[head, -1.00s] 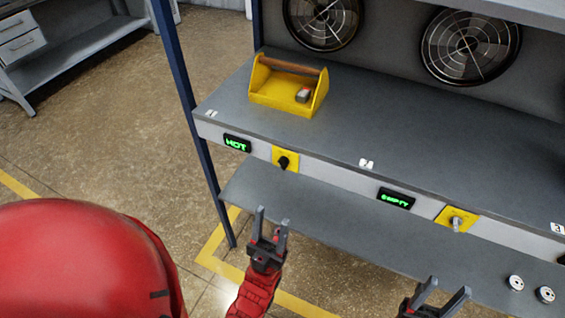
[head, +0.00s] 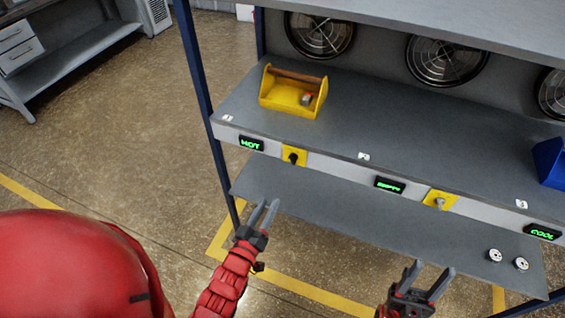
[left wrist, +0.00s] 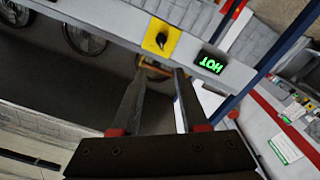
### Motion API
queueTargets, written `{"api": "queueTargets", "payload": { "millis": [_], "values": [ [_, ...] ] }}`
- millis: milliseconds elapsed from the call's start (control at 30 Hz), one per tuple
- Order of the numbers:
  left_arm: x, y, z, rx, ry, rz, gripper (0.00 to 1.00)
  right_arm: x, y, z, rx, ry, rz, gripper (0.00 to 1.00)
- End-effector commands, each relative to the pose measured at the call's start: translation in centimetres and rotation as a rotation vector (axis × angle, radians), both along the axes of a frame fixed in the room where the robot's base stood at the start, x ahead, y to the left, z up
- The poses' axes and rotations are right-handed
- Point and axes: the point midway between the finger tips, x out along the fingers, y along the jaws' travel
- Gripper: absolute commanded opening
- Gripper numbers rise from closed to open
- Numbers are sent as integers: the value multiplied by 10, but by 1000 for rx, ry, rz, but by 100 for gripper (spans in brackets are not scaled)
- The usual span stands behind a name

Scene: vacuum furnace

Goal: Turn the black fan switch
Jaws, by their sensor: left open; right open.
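The black fan switch (head: 293,157) sits on a yellow plate on the bench's front edge, just right of a green "HOT" display (head: 251,143). The switch also shows in the left wrist view (left wrist: 160,39), beyond the fingertips, with the display (left wrist: 210,63) beside it. My left gripper (head: 265,213) is open and empty, below and left of the switch and apart from it. Its fingers (left wrist: 158,85) frame nothing held. My right gripper (head: 431,279) is open and empty, low in the head view, below a grey switch (head: 439,202) on another yellow plate.
A yellow tote (head: 290,112) with a small item stands on the bench top (head: 385,135). Fans (head: 320,35) line the back. A lower shelf (head: 350,215) carries two white round pieces (head: 508,260). A blue bin (head: 550,162) is at right. A blue post (head: 200,90) stands left.

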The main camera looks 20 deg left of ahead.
Motion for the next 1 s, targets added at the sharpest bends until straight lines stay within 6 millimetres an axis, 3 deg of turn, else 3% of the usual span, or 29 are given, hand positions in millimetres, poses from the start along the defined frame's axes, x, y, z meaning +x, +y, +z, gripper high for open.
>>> {"api": "queueTargets", "payload": {
  "millis": [167, 700, 1000],
  "values": [
    [12, 0, -2, -6, 17, 1, 44, 0, 0, 5, 0, 0, 0, 50],
    [117, -4, 1, -5, 14, 0, 44, 0, 0, 39, 0, 0, 0, 50],
    [160, -5, 0, -5, 14, 1, 44, 0, 0, 52, 0, 0, 0, 50]
  ]
}}
